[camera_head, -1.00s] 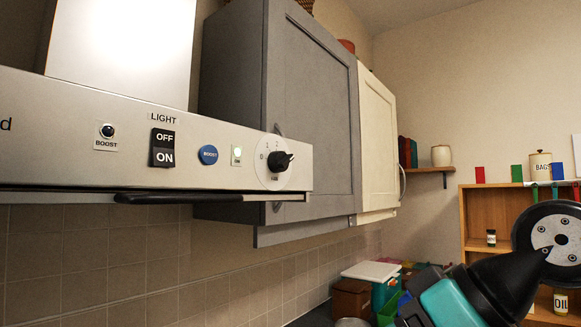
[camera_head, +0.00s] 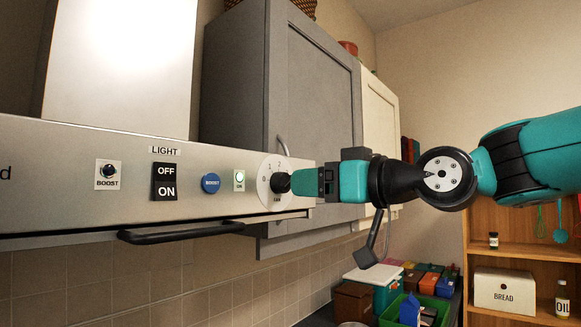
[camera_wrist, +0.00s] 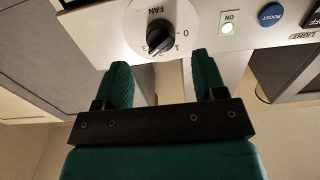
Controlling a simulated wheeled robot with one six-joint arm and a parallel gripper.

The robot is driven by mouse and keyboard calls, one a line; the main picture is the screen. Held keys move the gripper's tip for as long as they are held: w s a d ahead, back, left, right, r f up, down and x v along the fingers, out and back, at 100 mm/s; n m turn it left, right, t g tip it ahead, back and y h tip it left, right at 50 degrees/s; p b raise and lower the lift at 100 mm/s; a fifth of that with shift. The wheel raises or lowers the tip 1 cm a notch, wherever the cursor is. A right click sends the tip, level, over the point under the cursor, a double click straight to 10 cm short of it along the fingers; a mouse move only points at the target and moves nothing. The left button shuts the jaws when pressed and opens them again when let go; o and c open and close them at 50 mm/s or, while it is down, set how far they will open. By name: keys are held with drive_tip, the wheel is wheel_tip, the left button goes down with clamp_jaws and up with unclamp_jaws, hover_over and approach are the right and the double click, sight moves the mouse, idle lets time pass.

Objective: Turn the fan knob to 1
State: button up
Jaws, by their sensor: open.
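The black fan knob (camera_head: 279,182) sits on a round white dial (camera_head: 264,184) near the right end of the steel hood panel. It also shows in the wrist view (camera_wrist: 158,36), upside down, with its narrow end towards the 2 and 3 marks; I cannot tell the exact setting. My gripper (camera_head: 293,182) points left at the knob from the right side, and its tips overlap the knob's edge in the head view. In the wrist view my gripper (camera_wrist: 162,68) has its two green fingers spread apart, with the knob beyond the gap. Contact cannot be told.
A handle bar (camera_head: 185,231) runs below. A grey cabinet (camera_head: 320,90) stands close behind my gripper.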

sight(284, 183)
drive_tip(key=p+x, duration=0.2)
drive_tip(key=x, duration=0.3)
drive_tip(key=shift+w+a, duration=0.1)
drive_tip(key=shift+a, duration=0.05)
drive_tip(key=c, duration=0.9)
